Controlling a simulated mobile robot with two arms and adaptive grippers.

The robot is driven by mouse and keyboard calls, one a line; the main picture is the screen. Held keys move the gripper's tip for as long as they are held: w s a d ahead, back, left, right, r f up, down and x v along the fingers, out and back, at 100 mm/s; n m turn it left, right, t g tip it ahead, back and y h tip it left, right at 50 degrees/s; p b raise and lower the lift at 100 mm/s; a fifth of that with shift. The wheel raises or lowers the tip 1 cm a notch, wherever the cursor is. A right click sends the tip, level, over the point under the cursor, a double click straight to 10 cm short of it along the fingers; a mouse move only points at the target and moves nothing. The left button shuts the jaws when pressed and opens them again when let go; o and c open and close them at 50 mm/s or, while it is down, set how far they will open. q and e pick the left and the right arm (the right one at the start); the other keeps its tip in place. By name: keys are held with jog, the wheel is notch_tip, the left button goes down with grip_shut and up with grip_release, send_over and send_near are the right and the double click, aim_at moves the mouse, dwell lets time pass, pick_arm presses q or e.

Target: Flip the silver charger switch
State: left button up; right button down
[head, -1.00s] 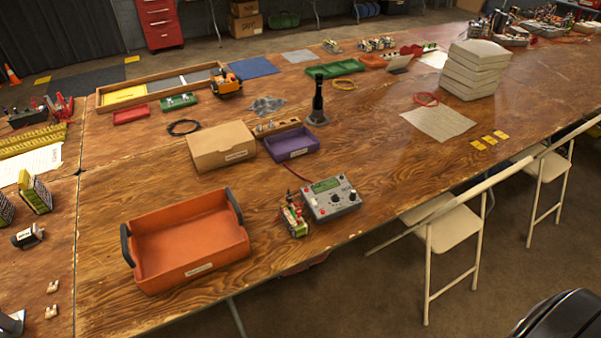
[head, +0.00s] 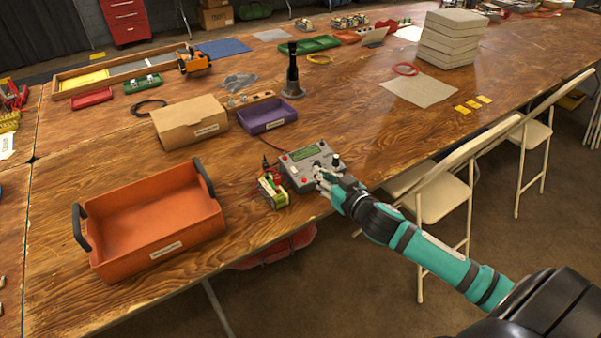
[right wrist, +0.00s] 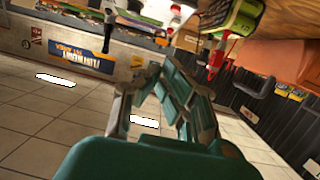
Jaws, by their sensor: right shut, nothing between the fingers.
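The silver-grey charger (head: 299,158) stands near the front edge of the table in the head view. It has a green display, red buttons and dark knobs. My right gripper (head: 322,174) is shut and empty, with its fingertips over the charger's front right part. I cannot tell whether they touch it. The fingers hide part of the panel there, and I cannot make out the switch or its position. My right gripper's fingers also show in the right wrist view (right wrist: 160,95). My left gripper is not in view.
A battery pack (head: 272,191) with red leads sits just left of the charger. An orange bin (head: 150,250), a cardboard box (head: 190,122) and a purple tray (head: 268,116) stand nearby. Folding chairs (head: 445,198) stand along the table's front edge.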

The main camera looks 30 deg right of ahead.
jog(key=shift+w+a+r+y, duration=0.15)
jog(key=shift+r+y, duration=0.15)
jog(key=shift+r, duration=0.45)
send_over(294, 170)
jog(key=s+d, duration=0.1)
jog(key=s, duration=0.2)
jog(key=shift+f+p, duration=0.35)
jog(key=shift+f, duration=0.45)
jog(key=f, duration=0.3)
jog(key=shift+w+f+b, duration=0.25)
jog(key=shift+w+b, duration=0.1)
jog(key=shift+f, duration=0.45)
